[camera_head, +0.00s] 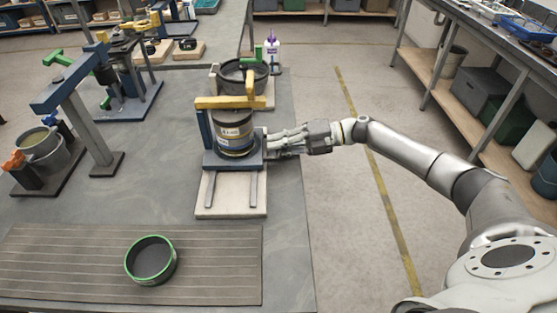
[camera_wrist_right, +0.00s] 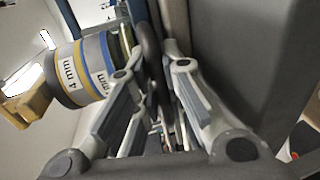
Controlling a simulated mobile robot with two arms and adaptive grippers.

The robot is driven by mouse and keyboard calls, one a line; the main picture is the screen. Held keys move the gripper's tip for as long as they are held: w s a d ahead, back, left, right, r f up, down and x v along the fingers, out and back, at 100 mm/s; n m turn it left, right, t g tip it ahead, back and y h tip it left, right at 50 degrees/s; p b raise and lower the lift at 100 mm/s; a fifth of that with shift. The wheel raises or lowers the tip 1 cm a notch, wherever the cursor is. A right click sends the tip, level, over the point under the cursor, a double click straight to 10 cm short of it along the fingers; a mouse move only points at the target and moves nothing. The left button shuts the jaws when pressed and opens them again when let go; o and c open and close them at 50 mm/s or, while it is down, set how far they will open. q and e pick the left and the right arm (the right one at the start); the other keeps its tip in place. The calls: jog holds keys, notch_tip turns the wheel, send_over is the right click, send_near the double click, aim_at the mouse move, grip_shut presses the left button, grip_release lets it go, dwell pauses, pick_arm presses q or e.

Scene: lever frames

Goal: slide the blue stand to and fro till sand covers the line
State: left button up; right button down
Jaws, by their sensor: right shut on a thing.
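The blue stand (camera_head: 216,160) sits on two grey rails over a pale base board (camera_head: 232,205) near the table's right edge. It holds an upright stack of round sieves (camera_head: 233,132) under a yellow top bar (camera_head: 230,102). The stack also shows in the right wrist view (camera_wrist_right: 88,72), with a "4 mm" label. My right gripper (camera_head: 269,143) is at the stand's right side, shut on a dark upright grip, which shows between its fingers in the right wrist view (camera_wrist_right: 150,55). I cannot make out sand or a line. My left gripper is out of view.
A green-rimmed round dish (camera_head: 150,260) lies on a ribbed mat (camera_head: 60,262) in front. A black tub (camera_head: 243,75) stands just behind the stand. A blue-topped frame (camera_head: 85,110) and a grey bucket (camera_head: 45,155) stand left. The rails in front are clear.

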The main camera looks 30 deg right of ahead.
jog(key=shift+w+d+r, duration=0.1)
jog(key=c, duration=1.5)
grip_release()
jog(key=shift+w, duration=0.15)
jog(key=v, duration=1.2)
